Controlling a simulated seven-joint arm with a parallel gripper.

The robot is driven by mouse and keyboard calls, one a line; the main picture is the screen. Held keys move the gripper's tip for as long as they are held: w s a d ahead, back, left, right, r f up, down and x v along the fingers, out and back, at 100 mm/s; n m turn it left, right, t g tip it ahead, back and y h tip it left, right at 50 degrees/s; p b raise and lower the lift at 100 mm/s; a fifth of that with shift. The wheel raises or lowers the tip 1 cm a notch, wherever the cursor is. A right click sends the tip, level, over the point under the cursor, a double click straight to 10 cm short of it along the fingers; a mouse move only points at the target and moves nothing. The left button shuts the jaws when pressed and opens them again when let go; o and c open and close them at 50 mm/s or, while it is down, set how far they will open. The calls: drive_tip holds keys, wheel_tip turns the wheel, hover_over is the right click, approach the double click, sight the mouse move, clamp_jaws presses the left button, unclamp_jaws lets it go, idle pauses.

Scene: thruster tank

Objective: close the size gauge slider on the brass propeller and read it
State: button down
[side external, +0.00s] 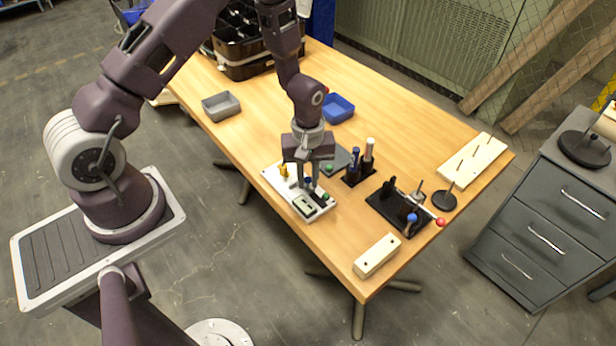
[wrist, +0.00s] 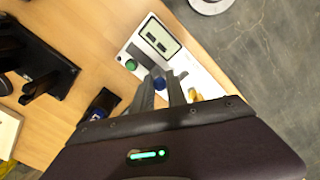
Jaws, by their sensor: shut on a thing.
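The size gauge is a white plate (side external: 276,181) on the table, and it also shows in the wrist view (wrist: 207,82). It carries a display (side external: 304,206), too small to read here, a green button (wrist: 131,65) and a blue slider knob (wrist: 158,80). The brass propeller (side external: 284,170) sits at the plate's far-left end; in the wrist view it (wrist: 193,95) is partly hidden by a finger. My gripper (side external: 307,179) points down over the plate, with its fingers shut on the blue knob. I cannot tell whether the slider touches the propeller.
A black holder with upright handled tools (side external: 358,172) and a grey pad (side external: 338,160) stand close right of the gauge. A black tray (side external: 385,212), a pale block (side external: 377,256) and a pegged board (side external: 481,162) lie farther right. Grey (side external: 221,106) and blue (side external: 338,108) bins are behind.

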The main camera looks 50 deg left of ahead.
drive_tip(key=shift+a, duration=0.95)
drive_tip(key=c, duration=1.6)
unclamp_jaws()
drive_tip(key=shift+c, duration=0.2)
wheel_tip(320, 180, up, 7)
